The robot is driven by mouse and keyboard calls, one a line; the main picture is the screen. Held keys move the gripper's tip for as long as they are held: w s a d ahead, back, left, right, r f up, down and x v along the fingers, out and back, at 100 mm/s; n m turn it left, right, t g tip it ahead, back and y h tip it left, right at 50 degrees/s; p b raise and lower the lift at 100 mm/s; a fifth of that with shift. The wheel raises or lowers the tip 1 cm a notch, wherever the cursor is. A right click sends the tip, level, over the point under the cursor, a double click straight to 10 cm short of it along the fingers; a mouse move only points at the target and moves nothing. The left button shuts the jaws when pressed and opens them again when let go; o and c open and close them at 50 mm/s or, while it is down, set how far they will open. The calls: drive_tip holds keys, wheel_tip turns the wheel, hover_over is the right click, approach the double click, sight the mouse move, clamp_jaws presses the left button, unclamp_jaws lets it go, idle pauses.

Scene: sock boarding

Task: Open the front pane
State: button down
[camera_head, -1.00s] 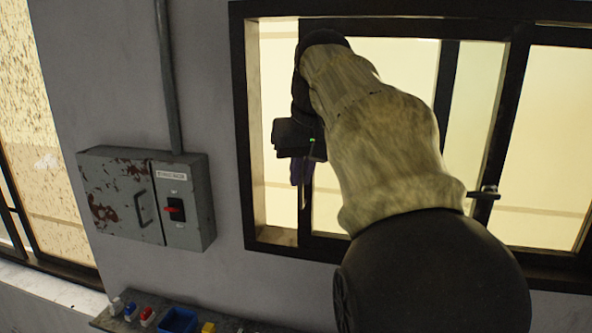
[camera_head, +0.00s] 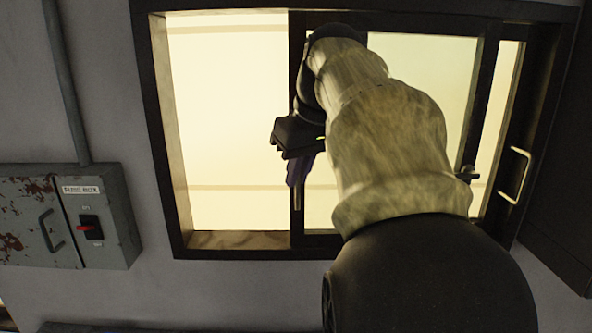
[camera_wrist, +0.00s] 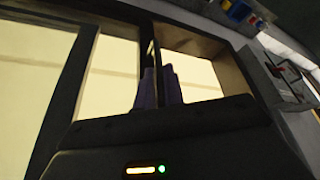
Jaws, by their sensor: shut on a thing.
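The front pane (camera_head: 425,80) is a dark-framed sliding pane in the window. Its left upright stands well right of the window frame's left side, with a wide opening (camera_head: 228,110) between them. My gripper (camera_head: 298,172) is at that left upright, with its purple fingers shut on the pane's slim metal handle (camera_head: 297,198). The lower end of the handle shows below the fingers. In the wrist view, the two fingertips (camera_wrist: 160,80) close around the handle (camera_wrist: 150,50) beside the dark upright. My arm hides much of the pane's middle and lower part.
The dark window frame (camera_head: 160,130) surrounds the panes. A second handle (camera_head: 515,175) is on an upright at the right, and a small latch (camera_head: 467,173) juts out behind my arm. A grey breaker box (camera_head: 110,215) is on the wall at left.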

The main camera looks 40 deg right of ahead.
drive_tip(key=c, duration=1.5)
unclamp_jaws()
drive_tip(key=shift+d, duration=0.1)
drive_tip(key=shift+r, duration=0.1)
drive_tip(key=p+v, duration=0.4)
drive_tip(key=v, duration=1.3)
drive_tip(key=shift+s+r, duration=0.1)
drive_tip(key=shift+s, duration=0.1)
